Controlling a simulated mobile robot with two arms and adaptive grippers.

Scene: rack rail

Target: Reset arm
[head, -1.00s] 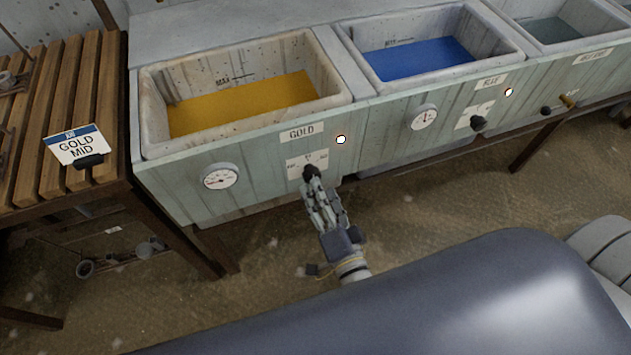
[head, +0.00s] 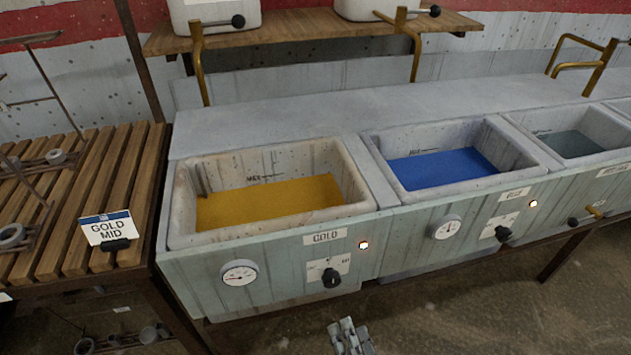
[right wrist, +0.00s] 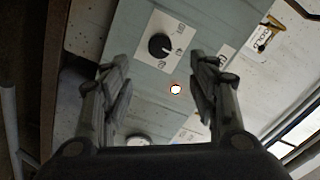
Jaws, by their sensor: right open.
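My right gripper (head: 350,338) shows at the bottom edge of the head view, below and apart from the black knob (head: 331,278) on the gold tank's front panel. In the right wrist view its two fingers (right wrist: 160,100) stand wide apart with nothing between them held. The knob (right wrist: 159,45) shows beyond the fingertips, and the lit indicator lamp (right wrist: 176,89) shows between them. The lamp (head: 363,245) glows reddish-white beside the GOLD label (head: 325,237) in the head view. My left gripper is not in view.
The gold tank (head: 183,225) and blue tank (head: 385,180) stand side by side, a darker tank (head: 575,143) further right. Brass taps (head: 199,60) rise behind. Open floor (head: 450,310) lies in front.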

